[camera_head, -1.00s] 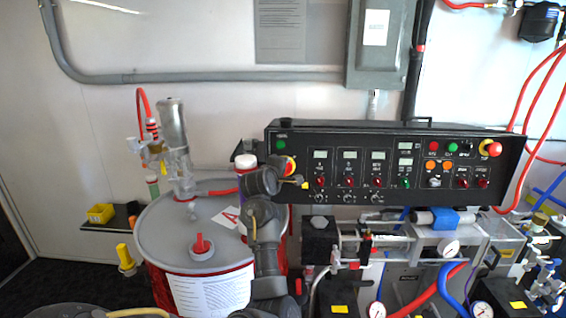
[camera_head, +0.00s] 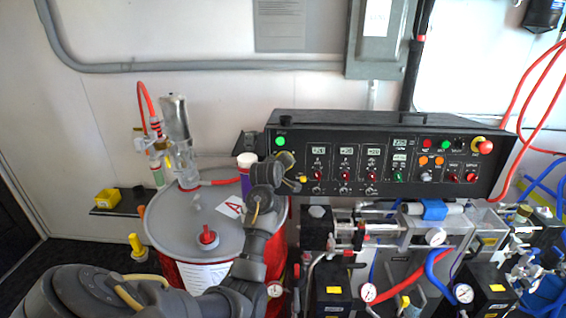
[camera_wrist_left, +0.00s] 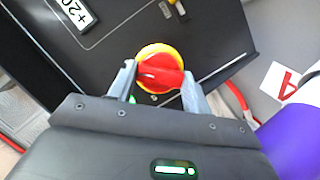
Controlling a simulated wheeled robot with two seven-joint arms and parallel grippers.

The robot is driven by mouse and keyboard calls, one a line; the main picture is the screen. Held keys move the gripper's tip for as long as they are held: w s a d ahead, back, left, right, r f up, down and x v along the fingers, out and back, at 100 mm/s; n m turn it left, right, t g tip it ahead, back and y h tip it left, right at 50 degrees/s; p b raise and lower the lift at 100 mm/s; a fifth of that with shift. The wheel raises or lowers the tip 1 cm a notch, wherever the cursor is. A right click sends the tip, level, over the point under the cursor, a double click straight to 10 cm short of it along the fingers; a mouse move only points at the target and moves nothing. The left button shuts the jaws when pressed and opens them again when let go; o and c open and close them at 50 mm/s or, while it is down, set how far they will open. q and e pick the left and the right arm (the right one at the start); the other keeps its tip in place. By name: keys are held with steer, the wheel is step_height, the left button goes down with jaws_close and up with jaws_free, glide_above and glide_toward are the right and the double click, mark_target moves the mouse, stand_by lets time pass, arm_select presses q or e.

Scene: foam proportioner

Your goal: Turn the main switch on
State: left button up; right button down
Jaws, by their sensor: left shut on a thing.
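The main switch, a red knob on a yellow round base, is at the left end of the black control panel (camera_head: 400,190). In the head view only part of its yellow base (camera_head: 288,157) shows behind my left gripper (camera_head: 291,172). In the left wrist view the red knob (camera_wrist_left: 158,72) lies between the two fingers of my left gripper (camera_wrist_left: 160,84), which is shut on it. The knob's handle lies roughly crosswise between the fingertips. A green lamp (camera_head: 280,141) above the switch is bright, and the panel displays (camera_head: 319,150) show digits. My right gripper is not in view.
A purple bottle (camera_head: 245,175) with a white cap is close beside the gripper. Pumps, gauges and hoses (camera_head: 430,262) fill the space below the panel.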

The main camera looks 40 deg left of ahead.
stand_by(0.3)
arm_select(q)
steer(key=o, duration=1)
steer(key=v, duration=1)
steer(key=shift+s+d+r+b, duration=0.15)
steer(key=shift+s+b, duration=0.2)
steer(key=shift+b, duration=0.05)
